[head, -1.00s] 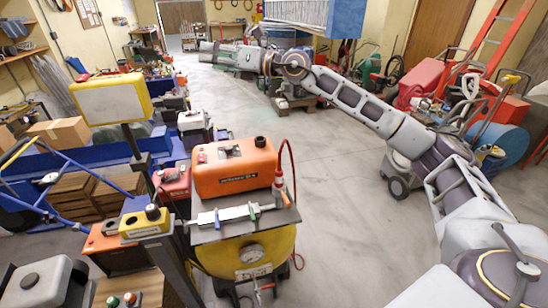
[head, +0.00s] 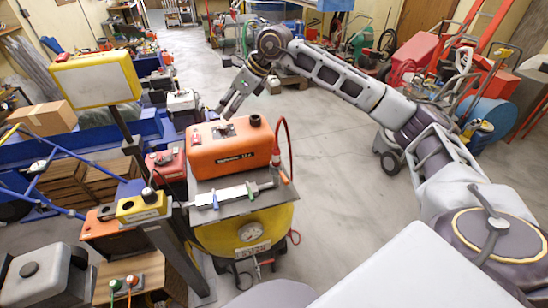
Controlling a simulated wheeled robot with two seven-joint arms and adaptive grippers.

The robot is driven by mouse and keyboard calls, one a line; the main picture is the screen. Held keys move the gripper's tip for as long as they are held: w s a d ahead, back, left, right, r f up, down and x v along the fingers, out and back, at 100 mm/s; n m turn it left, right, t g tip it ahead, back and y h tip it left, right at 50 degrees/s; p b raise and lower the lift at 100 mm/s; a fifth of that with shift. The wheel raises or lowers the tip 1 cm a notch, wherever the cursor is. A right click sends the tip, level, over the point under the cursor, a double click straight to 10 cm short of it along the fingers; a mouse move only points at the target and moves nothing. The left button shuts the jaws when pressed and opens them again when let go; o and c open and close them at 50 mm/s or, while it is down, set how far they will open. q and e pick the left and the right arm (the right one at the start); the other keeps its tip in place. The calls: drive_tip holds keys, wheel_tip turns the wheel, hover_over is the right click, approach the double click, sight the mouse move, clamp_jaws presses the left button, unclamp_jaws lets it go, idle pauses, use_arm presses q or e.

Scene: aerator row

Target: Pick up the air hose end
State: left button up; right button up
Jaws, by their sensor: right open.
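A red air hose (head: 290,148) arches up at the right side of the orange tank (head: 232,155). Its end looks like a small orange and white fitting (head: 284,178) at the tank's right edge, and I cannot tell its exact shape. My right gripper (head: 222,110) is open and points down and left, behind the tank in the picture. It is apart from the hose and its fingers look empty. My left gripper is not in view.
The tank stands on a grey top over a yellow drum (head: 245,232) with a gauge. A caliper-like tool (head: 232,194) lies in front of it. A yellow-framed sign (head: 95,80) stands at left. The floor (head: 345,185) to the right is clear.

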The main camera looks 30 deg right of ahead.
drive_tip(key=s+d+f+n+g+h, duration=0.1)
drive_tip(key=s+d+f+g+h, duration=0.15)
drive_tip(key=s+d+f, duration=0.2)
drive_tip(key=n+g+h, duration=0.2)
drive_tip(key=g+h, duration=0.1)
hover_over(275, 150)
drive_tip(key=shift+f+t, duration=0.1)
drive_tip(key=shift+t, duration=0.15)
drive_tip(key=shift+f, duration=0.15)
drive_tip(key=shift+f+p, duration=0.5)
drive_tip(key=shift+f, duration=3.65)
drive_tip(key=shift+f, duration=0.1)
